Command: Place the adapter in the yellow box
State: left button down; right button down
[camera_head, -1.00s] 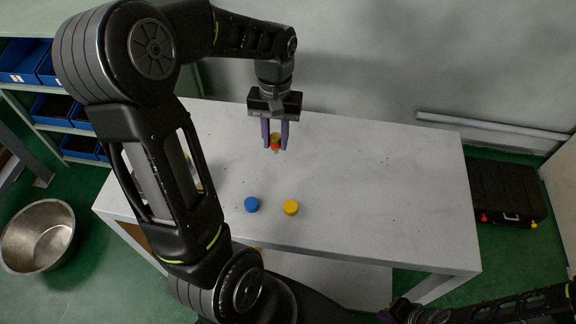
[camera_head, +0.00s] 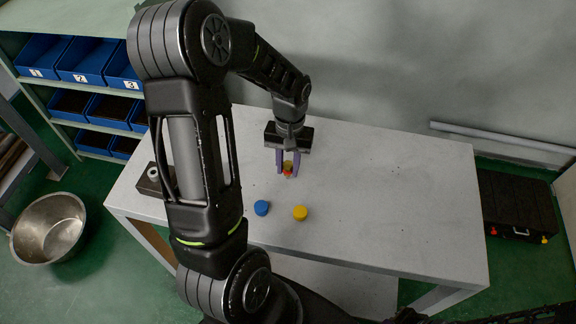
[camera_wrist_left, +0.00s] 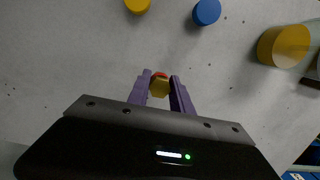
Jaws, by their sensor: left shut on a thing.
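The small adapter, brass-yellow with a red part (camera_head: 288,167), is between the purple fingers of my left gripper (camera_head: 291,170). The gripper is shut on it, over the rear middle of the table. In the left wrist view the adapter (camera_wrist_left: 159,87) sits between the fingertips. Its height over the table is hard to tell. A larger yellow round-walled thing (camera_wrist_left: 284,46) stands at the right of the wrist view; I cannot tell whether it is the yellow box. It does not show in the head view. My right gripper is not visible; only part of its arm shows.
A blue cap (camera_head: 262,208) and a yellow cap (camera_head: 300,213) lie on the grey table (camera_head: 400,200) in front of the left gripper. A dark block (camera_head: 150,182) stands at the left edge. The table's right half is clear.

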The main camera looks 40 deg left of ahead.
pick_arm(q)
jog(key=shift+f, duration=0.3)
jog(key=shift+f, duration=0.2)
jog(key=c, duration=1.1)
grip_release()
jog(key=shift+c, duration=0.2)
jog(key=shift+r, duration=0.15)
notch_tip(320, 180, up, 12)
jog(key=w, duration=0.1)
jog(key=shift+w+a+b, duration=0.15)
jog(key=shift+a+b, duration=0.15)
jog(key=shift+b, duration=0.15)
jog(key=shift+o, duration=0.4)
